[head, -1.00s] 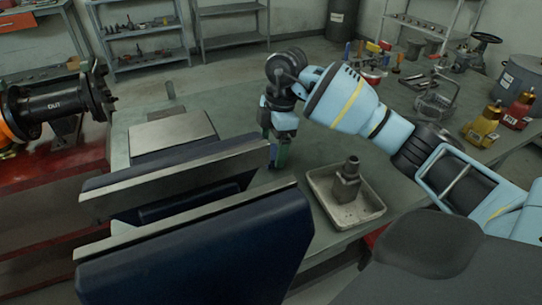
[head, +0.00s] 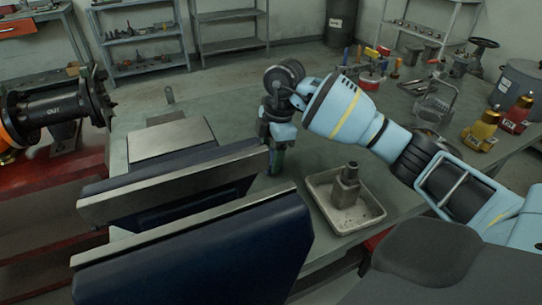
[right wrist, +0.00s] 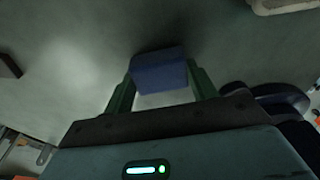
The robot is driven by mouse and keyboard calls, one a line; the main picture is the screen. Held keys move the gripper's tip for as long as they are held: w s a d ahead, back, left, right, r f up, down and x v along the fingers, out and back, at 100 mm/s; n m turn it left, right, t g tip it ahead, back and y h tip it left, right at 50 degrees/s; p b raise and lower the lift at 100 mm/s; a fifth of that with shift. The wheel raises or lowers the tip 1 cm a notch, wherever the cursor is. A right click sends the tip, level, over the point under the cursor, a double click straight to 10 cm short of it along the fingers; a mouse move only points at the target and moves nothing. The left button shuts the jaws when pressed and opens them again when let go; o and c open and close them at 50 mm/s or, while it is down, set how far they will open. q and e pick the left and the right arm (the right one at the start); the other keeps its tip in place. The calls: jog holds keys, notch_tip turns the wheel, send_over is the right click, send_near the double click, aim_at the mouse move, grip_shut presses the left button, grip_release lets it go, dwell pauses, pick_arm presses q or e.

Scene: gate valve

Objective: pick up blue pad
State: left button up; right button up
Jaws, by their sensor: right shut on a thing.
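The blue pad (right wrist: 159,72) is a small block between the two green fingers of my right gripper (right wrist: 160,80) in the right wrist view. The fingers press on its two sides and the gripper is shut on it. In the head view my right gripper (head: 276,160) points down over the grey-green bench, left of the metal tray. The pad cannot be made out there. Whether it touches the bench is not clear. My left gripper is not in view.
A metal tray (head: 316,185) with a dark fitting (head: 347,186) stands right of the gripper. Large navy blocks with steel edges (head: 200,255) fill the near left. A black flanged pipe (head: 62,107) is at the far left. Bottles and tools stand at the right.

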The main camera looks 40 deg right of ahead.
aim_at(271, 156)
jog(key=shift+r, duration=0.6)
notch_tip(271, 156, up, 2)
jog(key=shift+r, duration=0.25)
jog(key=s+a, duration=0.3)
jog(key=s, duration=0.1)
jog(key=s+a, duration=0.3)
jog(key=s, duration=0.1)
jog(key=s+a+r+p, duration=0.1)
jog(key=s+a, duration=0.2)
jog(key=s, duration=0.2)
jog(key=shift+s+a+r, duration=0.1)
jog(key=o, duration=0.3)
jog(key=shift+c, duration=1.2)
